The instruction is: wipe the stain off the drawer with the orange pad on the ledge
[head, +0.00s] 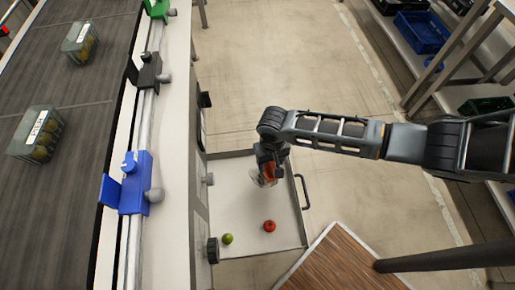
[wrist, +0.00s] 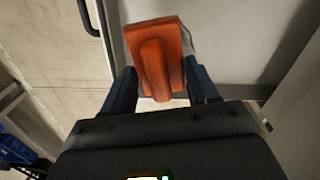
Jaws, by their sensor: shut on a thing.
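The orange pad (wrist: 155,45) is between the two fingers of my gripper (wrist: 160,88) in the wrist view, held by its raised grip. In the head view my gripper (head: 270,165) points down over the open drawer (head: 230,168), and a bit of the orange pad (head: 270,172) shows at its fingers. The drawer is white inside and pulled out of the cabinet. A faint greyish patch, perhaps the stain, shows just by the pad, partly covered by the gripper. Whether the pad touches the drawer floor, I cannot tell.
A green fruit (head: 227,239) and a red tomato (head: 269,226) lie in the front part of the drawer. The drawer handle (head: 303,192) sticks out on the right. A conveyor (head: 60,75) with clear boxes runs at left. A wooden-topped surface (head: 345,262) stands at the lower right.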

